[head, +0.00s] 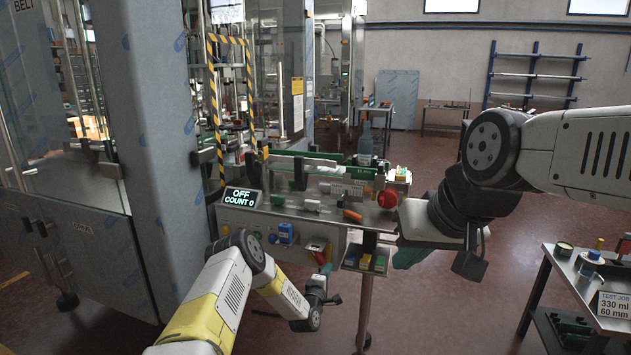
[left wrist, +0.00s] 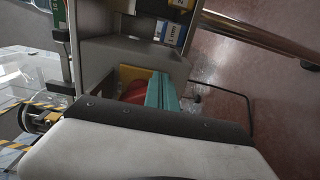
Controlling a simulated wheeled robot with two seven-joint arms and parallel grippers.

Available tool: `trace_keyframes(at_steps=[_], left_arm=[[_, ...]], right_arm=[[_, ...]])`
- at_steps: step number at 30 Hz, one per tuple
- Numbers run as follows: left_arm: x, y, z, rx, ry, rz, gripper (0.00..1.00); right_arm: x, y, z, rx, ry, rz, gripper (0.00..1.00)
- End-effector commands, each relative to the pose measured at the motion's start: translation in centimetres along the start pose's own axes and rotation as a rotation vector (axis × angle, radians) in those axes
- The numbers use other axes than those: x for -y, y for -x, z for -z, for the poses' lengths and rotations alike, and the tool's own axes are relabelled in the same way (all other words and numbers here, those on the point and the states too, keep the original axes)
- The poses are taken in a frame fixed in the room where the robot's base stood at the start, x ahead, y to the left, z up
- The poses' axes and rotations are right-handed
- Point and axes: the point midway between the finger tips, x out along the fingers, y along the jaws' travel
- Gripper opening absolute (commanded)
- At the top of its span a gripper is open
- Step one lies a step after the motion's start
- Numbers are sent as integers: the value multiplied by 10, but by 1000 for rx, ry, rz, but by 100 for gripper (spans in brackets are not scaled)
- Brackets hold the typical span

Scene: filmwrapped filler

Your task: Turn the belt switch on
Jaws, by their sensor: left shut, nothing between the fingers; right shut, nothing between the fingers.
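The front of the conveyor bench (head: 335,236) carries several controls; I cannot read which one is labelled as the belt switch. A display (head: 240,197) on the bench reads "OFF COUNT 0". A blue control box (head: 286,233) sits on the front panel, with a red part on a yellow plate (head: 319,249) to its right. My left gripper (head: 325,270) is shut and empty, just below that red and yellow part. In the left wrist view, its teal fingers (left wrist: 161,91) overlap the red part (left wrist: 134,92); contact is unclear. My right gripper (head: 409,257) is shut, right of the bench.
A small tray of coloured boxes (head: 366,262) hangs at the bench's right corner, beside a metal post (head: 364,310). A side table (head: 590,290) is at the right. The floor between is clear.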

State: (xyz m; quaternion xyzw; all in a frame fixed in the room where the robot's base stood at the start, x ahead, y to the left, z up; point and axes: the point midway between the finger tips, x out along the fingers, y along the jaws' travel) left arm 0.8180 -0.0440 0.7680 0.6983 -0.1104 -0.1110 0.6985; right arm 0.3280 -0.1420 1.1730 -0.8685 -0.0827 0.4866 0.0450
Motion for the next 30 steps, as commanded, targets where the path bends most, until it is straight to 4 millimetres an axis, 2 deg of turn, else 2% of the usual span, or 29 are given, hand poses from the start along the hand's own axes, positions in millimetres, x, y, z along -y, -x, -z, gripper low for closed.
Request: trace_keyframes(at_steps=[5, 18, 30], left_arm=[[1, 7, -1, 0, 1, 1, 0], [1, 56, -1, 0, 1, 0, 0], [0, 60, -1, 1, -2, 0, 0]], right_arm=[[0, 0, 0, 0, 0, 0, 0], [0, 0, 0, 0, 0, 0, 0], [0, 0, 0, 0, 0, 0, 0]])
